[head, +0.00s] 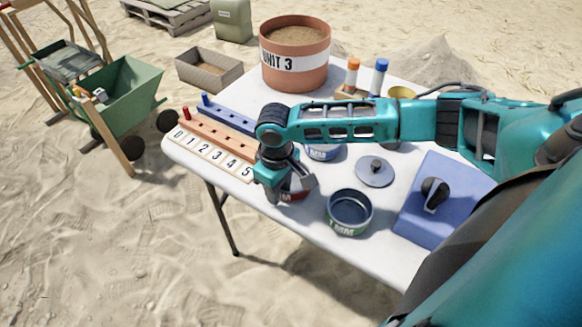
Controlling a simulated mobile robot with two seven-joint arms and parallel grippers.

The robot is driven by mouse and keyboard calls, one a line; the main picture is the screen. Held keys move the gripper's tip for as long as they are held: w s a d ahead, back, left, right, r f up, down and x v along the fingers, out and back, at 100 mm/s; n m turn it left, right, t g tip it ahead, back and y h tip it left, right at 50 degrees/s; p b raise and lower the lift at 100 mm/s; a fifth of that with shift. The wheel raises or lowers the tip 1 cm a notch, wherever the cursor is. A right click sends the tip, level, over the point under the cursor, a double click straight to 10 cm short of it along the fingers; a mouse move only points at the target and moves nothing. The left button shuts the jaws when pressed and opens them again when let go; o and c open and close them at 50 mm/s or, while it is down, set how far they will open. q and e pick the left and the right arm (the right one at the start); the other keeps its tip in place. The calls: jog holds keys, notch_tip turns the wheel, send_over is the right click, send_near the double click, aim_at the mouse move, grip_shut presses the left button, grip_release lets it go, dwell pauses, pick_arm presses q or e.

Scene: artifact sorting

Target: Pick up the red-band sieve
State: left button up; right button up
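The red-band sieve (290,196) stands near the front edge of the white table and is mostly hidden by my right gripper. Only part of its red band with a letter M and a bit of its metal side show. My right gripper (284,190) points down right at this sieve, with one teal finger at its front left side. The other finger is not clear, so I cannot tell whether the gripper is closed on the sieve. My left gripper is not in view.
A green-band sieve (349,213) stands close to the right, and a blue-band sieve (322,153) is behind. A numbered peg rack (215,150) is left; the UNIT 3 bucket (294,65) stands behind.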

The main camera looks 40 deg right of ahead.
grip_shut()
dwell(0.5)
